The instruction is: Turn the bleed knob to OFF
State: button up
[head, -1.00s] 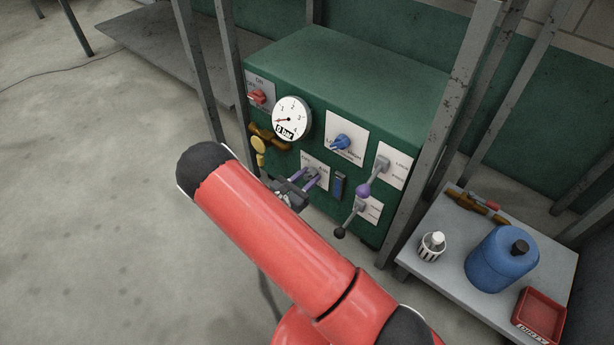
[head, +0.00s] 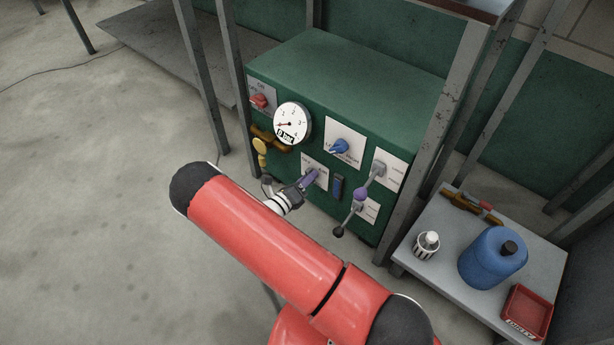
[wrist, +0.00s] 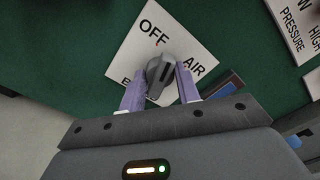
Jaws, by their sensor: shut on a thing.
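The bleed knob (wrist: 161,76) is a grey round knob with a raised ridge, on a white plate (wrist: 123,55) in the wrist view. OFF is printed above it, AIR to its right, and a partly hidden word starting with B at lower left. The ridge stands nearly upright in that view; its exact setting is hard to tell. My gripper (wrist: 161,87) has one purple finger on each side of the knob and is shut on it. In the head view my gripper (head: 311,178) is against the plate (head: 322,164) and hides the knob.
The green panel box (head: 345,75) also carries a gauge (head: 291,123), a red knob (head: 259,101), a blue knob (head: 340,146) and two levers, with a purple ball (head: 360,194) and a black ball (head: 338,232). Grey posts (head: 440,130) flank it. A side table (head: 440,270) holds a blue jug (head: 493,258).

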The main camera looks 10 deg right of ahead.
jog(key=n+p, duration=0.1)
jog(key=n, duration=0.4)
jog(key=shift+a+n, duration=0.1)
jog(key=shift+n, duration=0.3)
dwell(0.4)
jog(key=o, duration=1)
jog(key=v, duration=0.7)
jog(key=shift+s+a, duration=0.2)
jog(key=shift+a, duration=0.1)
